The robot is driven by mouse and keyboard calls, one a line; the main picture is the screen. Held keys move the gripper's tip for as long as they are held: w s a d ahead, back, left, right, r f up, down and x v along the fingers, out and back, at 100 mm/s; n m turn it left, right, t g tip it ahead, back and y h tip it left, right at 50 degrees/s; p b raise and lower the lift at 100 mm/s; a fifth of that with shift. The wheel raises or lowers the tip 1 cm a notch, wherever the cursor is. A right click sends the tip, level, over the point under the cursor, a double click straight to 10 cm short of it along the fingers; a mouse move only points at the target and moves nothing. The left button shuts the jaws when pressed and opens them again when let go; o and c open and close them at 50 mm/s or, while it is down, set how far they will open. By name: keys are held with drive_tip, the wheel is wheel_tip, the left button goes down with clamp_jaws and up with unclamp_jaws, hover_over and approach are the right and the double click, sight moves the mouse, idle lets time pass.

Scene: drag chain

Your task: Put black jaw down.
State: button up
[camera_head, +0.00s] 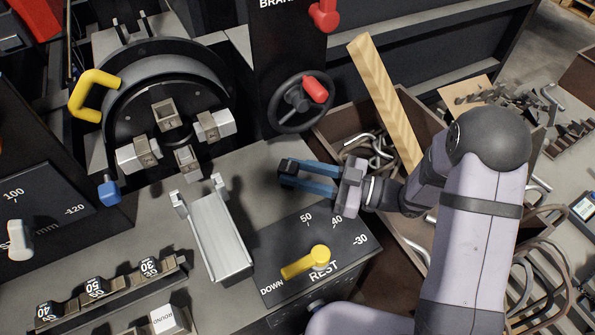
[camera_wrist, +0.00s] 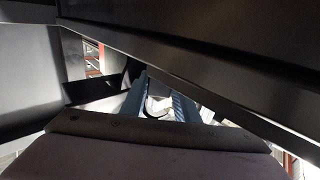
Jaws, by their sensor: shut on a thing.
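My gripper (camera_head: 292,175) has blue fingers and hangs over the grey bench top, right of the metal channel. It is shut on a small dark block at its fingertips, which looks like the black jaw (camera_head: 289,165); the fingers hide much of it. In the wrist view the blue fingers (camera_wrist: 160,103) reach forward with a dark shape near their tips, but its outline is unclear. The jaw rack (camera_head: 108,293) at lower left carries several dark blocks marked 30, 50 and 40.
A round chuck (camera_head: 166,112) with several metal jaws stands at upper left. A silver channel (camera_head: 217,236) lies left of the gripper. A panel with a yellow lever (camera_head: 306,263) is below it. A black handwheel (camera_head: 300,103) is above. A box of metal hooks (camera_head: 372,150) is at right.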

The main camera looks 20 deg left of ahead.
drive_tip(key=shift+f, duration=0.1)
drive_tip(key=o, duration=1.2)
drive_tip(key=shift+d, duration=0.1)
drive_tip(key=d, duration=1.2)
drive_tip(key=shift+a, duration=0.1)
